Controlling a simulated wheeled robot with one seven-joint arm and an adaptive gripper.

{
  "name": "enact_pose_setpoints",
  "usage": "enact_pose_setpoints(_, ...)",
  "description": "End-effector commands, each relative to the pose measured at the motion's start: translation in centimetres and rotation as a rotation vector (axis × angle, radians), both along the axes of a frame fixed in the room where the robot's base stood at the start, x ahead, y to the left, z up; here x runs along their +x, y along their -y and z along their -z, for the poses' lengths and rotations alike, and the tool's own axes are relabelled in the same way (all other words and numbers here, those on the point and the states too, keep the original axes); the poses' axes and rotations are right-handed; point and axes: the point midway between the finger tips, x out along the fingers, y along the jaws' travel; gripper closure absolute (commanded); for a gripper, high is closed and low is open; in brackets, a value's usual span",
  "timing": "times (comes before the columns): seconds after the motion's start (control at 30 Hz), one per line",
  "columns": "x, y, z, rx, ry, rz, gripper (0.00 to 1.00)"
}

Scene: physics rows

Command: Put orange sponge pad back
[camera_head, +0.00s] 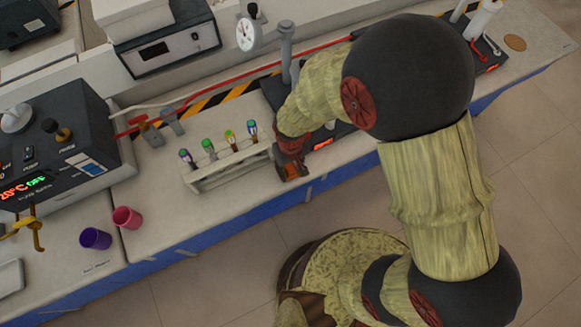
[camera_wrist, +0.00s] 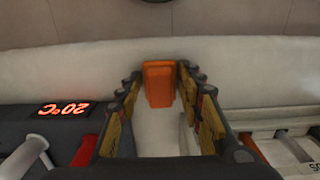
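The orange sponge pad (camera_wrist: 159,84) shows in the wrist view, straight ahead on the pale bench top, between the tips of my gripper's fingers. My gripper (camera_wrist: 160,88) is open, and a gap shows between the pad and the finger on each side. In the head view my gripper (camera_head: 291,160) points down at the bench's front edge, just right of the tube rack. An orange patch (camera_head: 293,170) shows there, partly covered by the gripper; the rest of the pad is hidden.
A white rack (camera_head: 228,172) with several colour-capped tubes stands close left of my gripper. Pink (camera_head: 127,217) and purple (camera_head: 95,238) cups and a heater box (camera_head: 60,140) stand left. Bare bench lies between cups and rack.

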Motion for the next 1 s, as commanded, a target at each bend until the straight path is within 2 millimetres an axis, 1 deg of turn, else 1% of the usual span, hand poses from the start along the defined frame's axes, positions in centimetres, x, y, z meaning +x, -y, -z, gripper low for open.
enact_pose_setpoints(0.03, 0.0, 0.0, 0.0, 0.000, 0.000, 0.000, 0.58)
enact_pose_setpoints(0.17, 0.0, 0.0, 0.0, 0.000, 0.000, 0.000, 0.51)
enact_pose_setpoints(0.43, 0.0, 0.0, -0.1, 0.000, 0.000, 0.000, 0.51)
enact_pose_setpoints(0.57, 0.1, 0.0, -0.8, 0.001, 0.002, 0.000, 0.51)
enact_pose_setpoints(0.67, 0.1, -0.1, -2.3, 0.002, 0.003, 0.000, 0.51)
enact_pose_setpoints(0.9, 0.1, -0.1, -7.3, 0.003, 0.004, 0.000, 0.51)
enact_pose_setpoints(1.0, 0.1, -0.1, -9.2, 0.002, 0.003, 0.000, 0.51)
